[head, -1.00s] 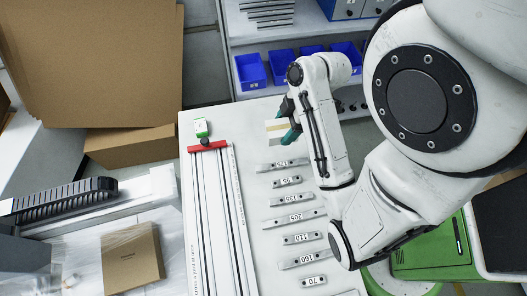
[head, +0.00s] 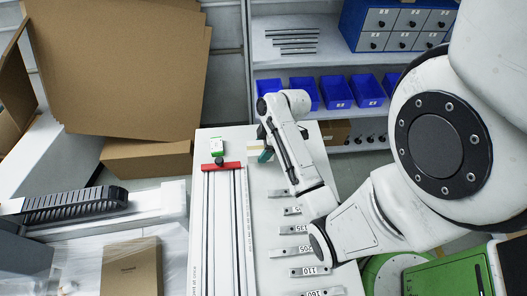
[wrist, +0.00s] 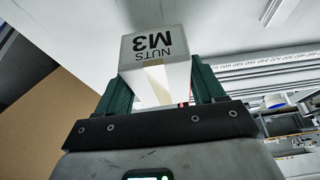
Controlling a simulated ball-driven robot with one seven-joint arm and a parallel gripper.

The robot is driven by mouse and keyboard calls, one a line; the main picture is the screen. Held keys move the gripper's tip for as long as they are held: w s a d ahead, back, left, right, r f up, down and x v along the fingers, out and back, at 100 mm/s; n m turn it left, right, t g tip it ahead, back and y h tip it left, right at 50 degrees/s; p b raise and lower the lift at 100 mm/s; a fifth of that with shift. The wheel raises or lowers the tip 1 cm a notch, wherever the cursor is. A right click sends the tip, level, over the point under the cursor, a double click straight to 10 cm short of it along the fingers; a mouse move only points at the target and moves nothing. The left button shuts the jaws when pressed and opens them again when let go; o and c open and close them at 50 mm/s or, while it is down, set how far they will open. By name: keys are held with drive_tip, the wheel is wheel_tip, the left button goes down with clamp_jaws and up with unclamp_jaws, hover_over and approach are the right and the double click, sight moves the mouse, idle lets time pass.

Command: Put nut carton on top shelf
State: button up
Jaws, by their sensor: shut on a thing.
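The nut carton is a small white box with a tan strip, printed "NUTS M3". In the wrist view the carton (wrist: 155,48) sits between the two green fingers of my gripper (wrist: 162,82), which is shut on it. In the head view my gripper (head: 264,153) is over the far end of the white table, and only a sliver of the carton (head: 255,148) shows beside the fingers. The shelf unit stands beyond the table. Its upper visible shelf (head: 272,50) carries several dark rods and a blue drawer cabinet (head: 395,22).
Blue bins (head: 337,92) line the lower shelf, with a brown box (head: 335,131) below. Large cardboard (head: 120,65) stands at left.

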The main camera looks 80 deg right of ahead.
drive_tip(key=shift+s+f, duration=0.1)
drive_tip(key=shift+f, duration=1.15)
drive_tip(key=o, duration=1.3)
drive_tip(key=shift+a+f, duration=0.1)
